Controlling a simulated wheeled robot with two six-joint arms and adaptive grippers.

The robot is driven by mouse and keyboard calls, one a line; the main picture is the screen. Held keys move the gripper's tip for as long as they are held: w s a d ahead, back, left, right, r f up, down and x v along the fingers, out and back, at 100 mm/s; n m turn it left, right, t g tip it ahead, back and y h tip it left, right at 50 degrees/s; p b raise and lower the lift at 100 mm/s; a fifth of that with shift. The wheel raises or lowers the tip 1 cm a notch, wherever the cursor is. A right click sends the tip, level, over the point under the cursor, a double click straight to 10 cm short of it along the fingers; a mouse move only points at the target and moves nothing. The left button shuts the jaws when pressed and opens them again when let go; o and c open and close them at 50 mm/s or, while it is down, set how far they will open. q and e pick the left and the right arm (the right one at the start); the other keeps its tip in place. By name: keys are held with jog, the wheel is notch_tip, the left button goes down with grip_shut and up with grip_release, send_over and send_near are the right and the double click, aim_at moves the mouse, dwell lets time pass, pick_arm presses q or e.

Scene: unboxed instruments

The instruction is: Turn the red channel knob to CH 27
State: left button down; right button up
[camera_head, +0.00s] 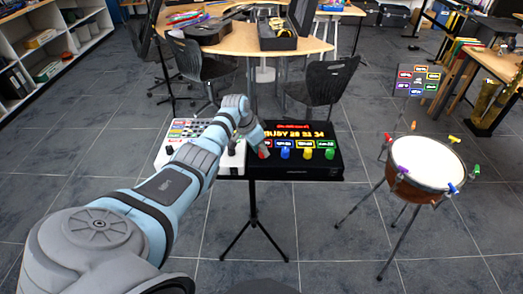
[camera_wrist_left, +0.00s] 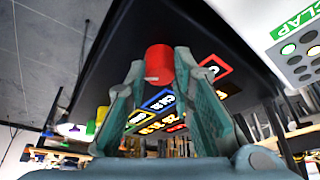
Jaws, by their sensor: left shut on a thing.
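The black box (camera_head: 320,174) stands on a dark stand, with a lit display (camera_head: 297,133) and a row of coloured knobs. The display seems to read "RUBY 28 33 34", though the digits are small. The red knob (camera_head: 263,153) is at the left end of the row, partly covered by my left gripper (camera_head: 258,146). In the left wrist view the red knob (camera_wrist_left: 159,65) sits between the two fingertips of my left gripper (camera_wrist_left: 160,72), which is shut on it. The knob's pointer setting cannot be told. My right gripper is not in view.
The blue knob (camera_head: 285,153), yellow knob (camera_head: 308,153) and green knob (camera_head: 330,153) stand to the right. A white panel with buttons (camera_head: 232,160) adjoins the box on the left. A drum (camera_head: 426,163) on a tripod stands at the right, with clear floor between.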

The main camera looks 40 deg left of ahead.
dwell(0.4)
pick_arm(q)
jog(key=c, duration=1.4)
grip_release()
jog(key=shift+r, duration=0.1)
jog(key=v, duration=1.2)
jog(key=shift+a, duration=0.1)
